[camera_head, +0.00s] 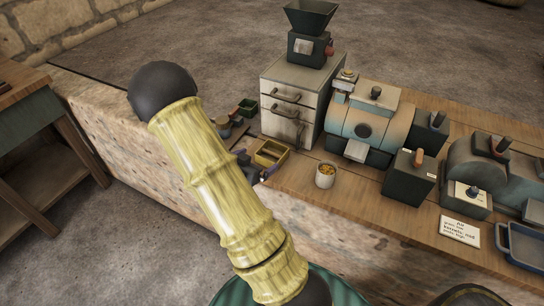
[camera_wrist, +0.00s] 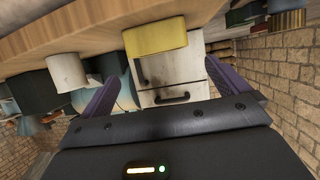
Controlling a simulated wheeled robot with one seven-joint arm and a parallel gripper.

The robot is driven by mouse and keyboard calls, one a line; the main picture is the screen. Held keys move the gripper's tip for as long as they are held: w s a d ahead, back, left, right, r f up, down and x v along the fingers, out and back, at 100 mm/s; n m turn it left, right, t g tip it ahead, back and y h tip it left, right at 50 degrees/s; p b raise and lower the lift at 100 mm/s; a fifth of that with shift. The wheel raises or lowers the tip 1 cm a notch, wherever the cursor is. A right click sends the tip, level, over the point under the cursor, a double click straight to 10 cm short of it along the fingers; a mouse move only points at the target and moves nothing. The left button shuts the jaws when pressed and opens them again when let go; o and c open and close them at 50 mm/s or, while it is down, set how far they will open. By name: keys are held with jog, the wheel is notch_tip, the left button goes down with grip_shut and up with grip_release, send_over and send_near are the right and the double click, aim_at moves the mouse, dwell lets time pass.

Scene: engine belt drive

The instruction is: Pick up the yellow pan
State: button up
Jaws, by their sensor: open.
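In the wrist view the yellow pan (camera_wrist: 155,38) shows as a plain yellow block face at the bench top, ahead of the fingers. My gripper (camera_wrist: 162,72) is open, its two purple fingers spread wide to either side, with nothing between them. In the head view my gripper (camera_head: 254,166) is at the near side of the pan, partly hidden behind my arm. Whether a finger touches the pan I cannot tell.
The white drawer cabinet (camera_head: 292,98) with a dark grinder (camera_head: 308,45) stands behind the pan.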

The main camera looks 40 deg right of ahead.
send_near(278, 148)
jog(key=shift+w+d, duration=0.1)
jog(key=shift+d, duration=0.1)
jog(key=x, duration=0.5)
jog(key=shift+d, duration=0.1)
jog(key=shift+r, duration=0.1)
dwell(0.5)
jog(key=c, duration=1)
